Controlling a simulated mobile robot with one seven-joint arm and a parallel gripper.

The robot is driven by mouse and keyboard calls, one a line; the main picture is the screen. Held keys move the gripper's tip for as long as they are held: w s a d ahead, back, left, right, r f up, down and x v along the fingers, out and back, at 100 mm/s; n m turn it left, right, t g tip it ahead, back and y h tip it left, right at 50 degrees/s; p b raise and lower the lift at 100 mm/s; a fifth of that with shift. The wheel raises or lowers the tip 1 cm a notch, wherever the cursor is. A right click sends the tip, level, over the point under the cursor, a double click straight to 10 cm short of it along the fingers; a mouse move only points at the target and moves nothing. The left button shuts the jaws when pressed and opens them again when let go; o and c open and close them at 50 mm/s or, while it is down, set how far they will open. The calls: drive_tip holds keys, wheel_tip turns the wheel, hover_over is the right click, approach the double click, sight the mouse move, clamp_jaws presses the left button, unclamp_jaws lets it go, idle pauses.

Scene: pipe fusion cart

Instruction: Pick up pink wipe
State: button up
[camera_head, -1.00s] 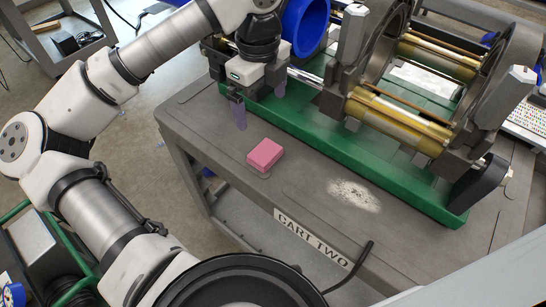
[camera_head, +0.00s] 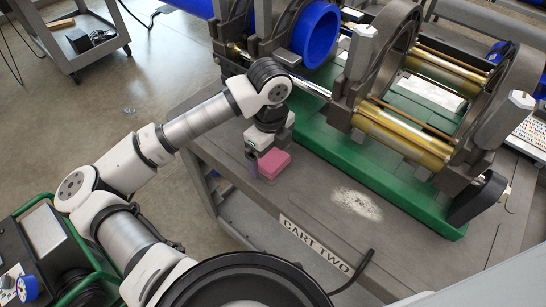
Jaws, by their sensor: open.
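The pink wipe (camera_head: 273,163) is a small pink block on the grey cart top, near the cart's front left edge. My gripper (camera_head: 262,164) is low over it, pointing down, with its fingers at the block's left side. One finger shows just left of the block, and the other is hidden behind the wrist or the block. My gripper is open. I cannot tell whether a finger touches the wipe.
A green-based pipe fusion machine (camera_head: 375,165) with metal clamps and brass cylinders stands behind the wipe. A blue pipe (camera_head: 317,36) sits in it. A whitish powder patch (camera_head: 356,204) lies to the right. The cart's front bears a CART TWO label (camera_head: 314,244).

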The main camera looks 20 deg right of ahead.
sight(270, 158)
drive_tip(key=shift+f, duration=0.3)
drive_tip(key=c, duration=1.1)
drive_tip(key=shift+r, duration=0.1)
drive_tip(key=shift+c, duration=0.2)
wheel_tip(270, 158, up, 10)
drive_tip(key=b, duration=0.2)
drive_tip(key=o, duration=0.4)
drive_tip(key=shift+c, duration=1.2)
